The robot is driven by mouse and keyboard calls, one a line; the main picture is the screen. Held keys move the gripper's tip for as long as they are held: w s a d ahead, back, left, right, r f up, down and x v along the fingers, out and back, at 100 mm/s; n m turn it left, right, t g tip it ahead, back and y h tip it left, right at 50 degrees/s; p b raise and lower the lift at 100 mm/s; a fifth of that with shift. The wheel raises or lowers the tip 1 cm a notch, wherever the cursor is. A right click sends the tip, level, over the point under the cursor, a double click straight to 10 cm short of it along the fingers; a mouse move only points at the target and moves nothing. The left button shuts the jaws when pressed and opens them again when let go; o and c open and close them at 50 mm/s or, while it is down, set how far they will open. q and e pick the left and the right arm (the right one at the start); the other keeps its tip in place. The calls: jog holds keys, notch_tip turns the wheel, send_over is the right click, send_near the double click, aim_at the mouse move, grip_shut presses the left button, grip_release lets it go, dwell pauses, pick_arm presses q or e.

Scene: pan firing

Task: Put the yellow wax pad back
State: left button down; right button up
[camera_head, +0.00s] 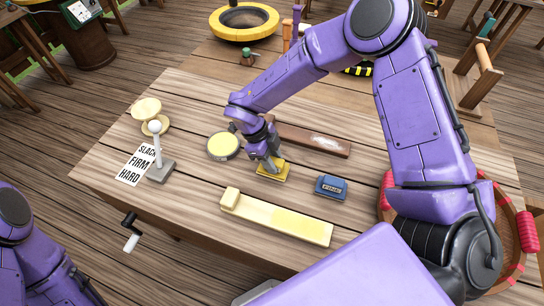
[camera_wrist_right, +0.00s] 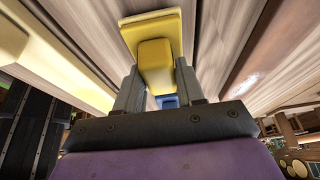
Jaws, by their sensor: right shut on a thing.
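The yellow wax pad (camera_head: 273,174) is a flat yellow plate with a raised block on top; it sits at or just over the wooden table, and I cannot tell if it touches. My right gripper (camera_head: 267,160) points down and is shut on its block. In the right wrist view the wax pad (camera_wrist_right: 152,30) shows between the fingers of the gripper (camera_wrist_right: 157,85). A round tin with a yellow top (camera_head: 223,146) is just left of the gripper. My left gripper is out of view; only part of my left arm shows at lower left.
A blue block with lettering (camera_head: 331,187) lies right of the pad. A long pale yellow bar (camera_head: 280,219) lies in front, a brown strip (camera_head: 313,140) behind. A lever stand (camera_head: 159,165) and a SLACK/FIRM/HARD card (camera_head: 135,169) are left. A red-handled basket (camera_head: 520,228) is right.

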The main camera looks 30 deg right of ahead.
jog(key=shift+f, duration=0.35)
jog(key=o, duration=0.9)
